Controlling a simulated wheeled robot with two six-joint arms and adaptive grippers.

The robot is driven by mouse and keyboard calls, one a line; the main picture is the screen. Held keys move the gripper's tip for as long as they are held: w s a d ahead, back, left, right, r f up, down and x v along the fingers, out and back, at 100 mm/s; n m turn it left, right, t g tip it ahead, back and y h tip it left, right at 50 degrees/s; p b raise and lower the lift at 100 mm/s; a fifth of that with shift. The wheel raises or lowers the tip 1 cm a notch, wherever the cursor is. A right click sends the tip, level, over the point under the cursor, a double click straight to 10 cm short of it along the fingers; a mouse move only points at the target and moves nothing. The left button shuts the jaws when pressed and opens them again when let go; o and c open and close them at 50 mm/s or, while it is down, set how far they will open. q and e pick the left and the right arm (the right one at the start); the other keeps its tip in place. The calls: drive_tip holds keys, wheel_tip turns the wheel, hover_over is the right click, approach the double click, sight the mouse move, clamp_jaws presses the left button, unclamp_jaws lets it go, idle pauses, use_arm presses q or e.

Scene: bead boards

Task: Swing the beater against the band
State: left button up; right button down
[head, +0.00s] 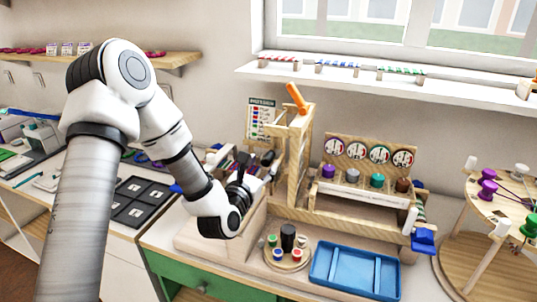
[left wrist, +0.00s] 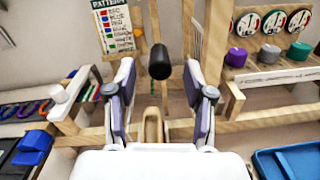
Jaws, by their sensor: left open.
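My left gripper (head: 258,168) is at the left part of a wooden frame. In the left wrist view its two fingers (left wrist: 160,85) are apart. A black rounded knob (left wrist: 159,62), which looks like the beater's grip, shows between and beyond the fingertips; I see no contact. A dark knob also shows by the gripper in the head view (head: 268,158). Coloured strands (left wrist: 94,90), possibly the band, show behind the left finger, mostly hidden. The beater's lower part is hard to make out. My right gripper is not in view.
An upright wooden post with an orange handle (head: 297,98) stands just beyond the gripper. A rack with coloured knobs (head: 352,190) is to the right. A blue tray (head: 318,274) and a round holder (head: 271,262) with coloured pegs are in front. A pattern card (head: 260,118) hangs behind.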

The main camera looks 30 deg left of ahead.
sight(263, 160)
use_arm(q)
drive_tip(key=w, duration=0.3)
drive_tip(key=w+a+f, duration=0.1)
drive_tip(key=w, duration=0.1)
drive_tip(key=shift+p, duration=0.3)
drive_tip(key=shift+s+r, duration=0.1)
drive_tip(key=shift+s, duration=0.15)
drive_tip(key=shift+s+r, duration=0.15)
drive_tip(key=shift+s, duration=0.05)
drive_tip(key=shift+c, duration=1.1)
clamp_jaws()
drive_tip(key=shift+s+a+m+b, duration=0.15)
drive_tip(key=shift+a+m+b, duration=0.4)
drive_tip(key=shift+m+b, duration=0.2)
drive_tip(key=shift+s+a+r+m, duration=0.15)
drive_tip(key=shift+a+m, duration=0.15)
drive_tip(key=shift+m, duration=0.3)
drive_tip(key=shift+w+a+r+m, duration=0.15)
drive_tip(key=shift+a+m, duration=0.1)
drive_tip(key=shift+m, duration=0.3)
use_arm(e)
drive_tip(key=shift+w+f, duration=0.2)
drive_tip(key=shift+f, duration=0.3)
use_arm(q)
drive_tip(key=shift+s, duration=0.1)
